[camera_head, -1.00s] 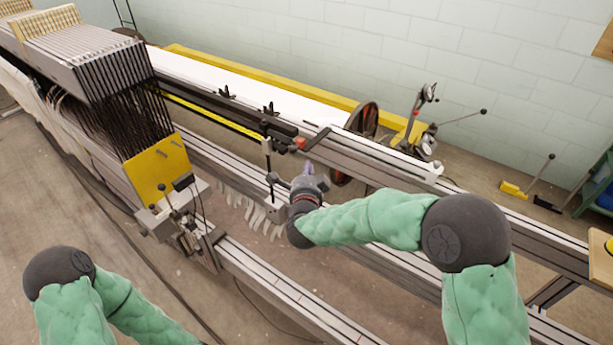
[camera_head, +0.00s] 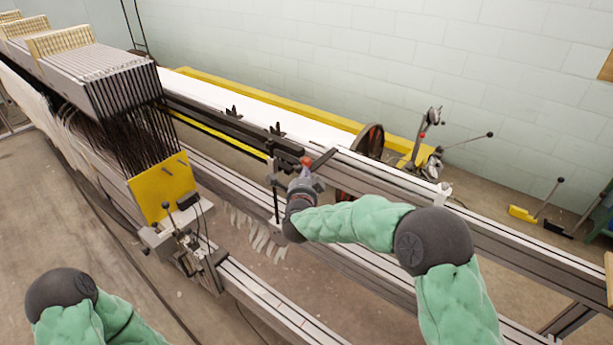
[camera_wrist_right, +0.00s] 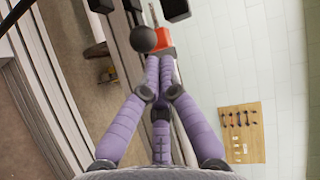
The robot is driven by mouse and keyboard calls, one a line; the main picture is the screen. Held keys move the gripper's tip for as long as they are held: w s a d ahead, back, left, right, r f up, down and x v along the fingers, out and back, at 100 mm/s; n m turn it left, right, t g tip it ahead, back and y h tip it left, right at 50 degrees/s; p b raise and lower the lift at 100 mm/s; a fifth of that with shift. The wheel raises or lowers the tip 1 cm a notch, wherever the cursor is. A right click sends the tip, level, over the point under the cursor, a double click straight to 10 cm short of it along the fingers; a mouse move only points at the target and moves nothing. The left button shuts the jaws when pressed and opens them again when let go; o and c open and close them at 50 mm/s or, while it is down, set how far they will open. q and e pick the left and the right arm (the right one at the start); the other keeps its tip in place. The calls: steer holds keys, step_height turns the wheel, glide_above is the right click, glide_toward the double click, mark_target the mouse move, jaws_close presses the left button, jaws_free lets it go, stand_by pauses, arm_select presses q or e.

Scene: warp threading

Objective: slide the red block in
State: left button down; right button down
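The red block (camera_head: 306,160) sits at the right end of the dark rail of the loom in the head view. In the right wrist view the red block (camera_wrist_right: 164,40) shows just beyond the fingertips, partly behind a dark round knob. My right gripper (camera_head: 305,175) is at the near side of the block. Its purple fingers (camera_wrist_right: 159,62) come together at the tips, close against the block; whether they touch it I cannot tell. Nothing shows between the fingers. My left arm is at the lower left of the head view, with its gripper out of frame.
A yellow plate (camera_head: 160,190) and lever mechanism (camera_head: 185,235) stand left of my right gripper. A dark vertical post (camera_head: 275,190) is close beside it. Long metal rails (camera_head: 270,300) run below. A wheel (camera_head: 370,142) stands behind the rail.

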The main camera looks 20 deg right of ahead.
arm_select(q)
steer(key=shift+r+p, duration=0.35)
arm_select(e)
steer(key=w+a, duration=0.5)
steer(key=w, duration=0.1)
steer(key=shift+w, duration=0.2)
arm_select(q)
steer(key=shift+s, duration=0.1)
arm_select(e)
steer(key=shift+d, duration=0.15)
